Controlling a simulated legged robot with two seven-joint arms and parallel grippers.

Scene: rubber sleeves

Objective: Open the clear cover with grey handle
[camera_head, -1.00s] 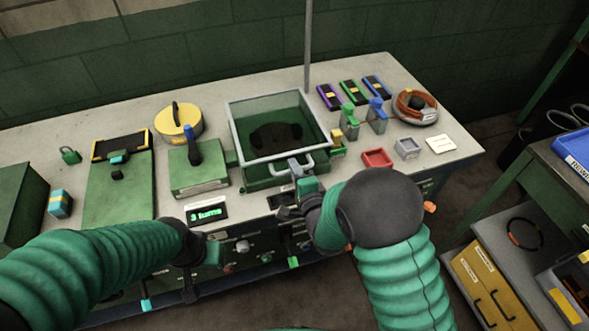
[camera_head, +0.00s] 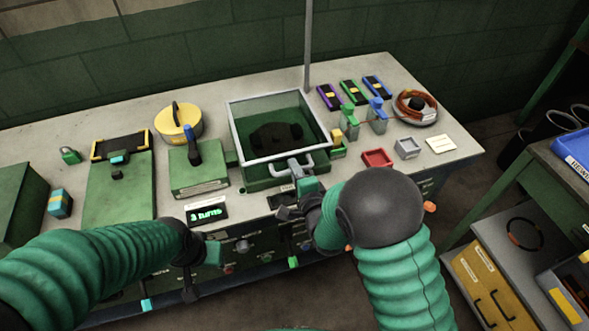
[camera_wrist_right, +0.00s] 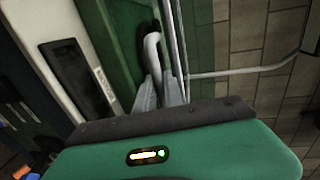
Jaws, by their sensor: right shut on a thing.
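The clear cover (camera_head: 236,133) is a see-through pane in a light grey frame over a green box (camera_head: 262,183) at the middle of the bench. Its grey handle (camera_head: 308,163) is a bar on the front edge, and it also shows in the right wrist view (camera_wrist_right: 152,46). My right gripper (camera_head: 293,165) reaches the handle from the front. In the wrist view its fingers (camera_wrist_right: 160,88) are shut on the handle. The cover looks down or nearly down on the box. My left gripper (camera_head: 200,268) hangs at the bench's front edge, away from the cover; its fingers are unclear.
A green block with a blue lever (camera_head: 191,150) and a yellow round container (camera_head: 178,121) stand left of the cover. Green and blue clamps (camera_head: 376,112), a red tray (camera_head: 377,158) and a grey tray (camera_head: 408,147) lie to the right. A pole (camera_head: 307,45) rises behind.

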